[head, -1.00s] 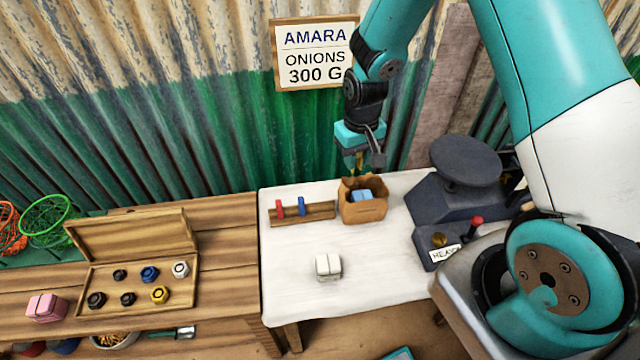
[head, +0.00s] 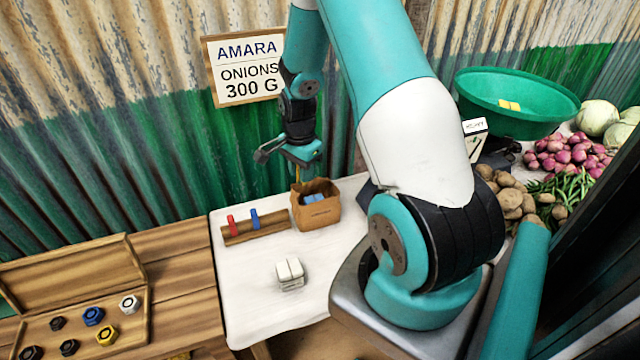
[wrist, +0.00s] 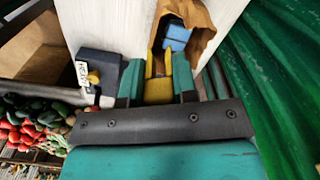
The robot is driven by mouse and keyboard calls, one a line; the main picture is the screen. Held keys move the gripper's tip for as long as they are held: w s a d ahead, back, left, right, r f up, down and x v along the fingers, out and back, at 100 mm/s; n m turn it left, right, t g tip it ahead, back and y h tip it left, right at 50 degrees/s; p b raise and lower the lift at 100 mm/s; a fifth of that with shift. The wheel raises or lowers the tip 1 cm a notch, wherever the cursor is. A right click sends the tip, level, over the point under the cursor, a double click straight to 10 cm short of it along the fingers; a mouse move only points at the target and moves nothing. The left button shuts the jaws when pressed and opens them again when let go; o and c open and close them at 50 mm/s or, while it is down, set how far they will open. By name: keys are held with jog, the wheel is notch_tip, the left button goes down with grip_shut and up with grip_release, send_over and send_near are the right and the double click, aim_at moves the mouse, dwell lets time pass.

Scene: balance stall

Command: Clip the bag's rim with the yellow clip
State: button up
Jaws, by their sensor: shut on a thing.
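The brown paper bag (head: 318,216) stands open and upright on the white table, with blue blocks (head: 314,198) inside. The bag's open mouth also shows at the top of the wrist view (wrist: 198,28). My gripper (head: 299,162) is over the bag's back left corner. In the wrist view my gripper (wrist: 157,82) is shut on the yellow clip (wrist: 158,92), which points toward the bag's rim. The clip shows only as a thin yellow sliver in the head view. I cannot tell whether its jaws touch or straddle the rim.
A wooden rack (head: 254,228) with a red and a blue clip stands left of the bag. White blocks (head: 290,272) lie in front. The scale (wrist: 104,68) is beside the bag, mostly hidden behind my arm in the head view. The corrugated wall (head: 180,150) is close behind.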

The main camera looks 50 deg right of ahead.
jog(key=s+d+m, duration=0.1)
jog(key=s+d+f+m+b, duration=0.1)
jog(key=d+m, duration=0.1)
jog(key=d+f+m, duration=0.1)
jog(key=m, duration=0.1)
jog(key=shift+s+d, duration=0.3)
jog(key=shift+s, duration=0.1)
jog(key=shift+f+b, duration=3.55)
jog(key=shift+f, duration=1)
jog(key=o, duration=1)
jog(key=shift+c, duration=0.2)
notch_tip(320, 180, up, 18)
jog(key=shift+f, duration=0.25)
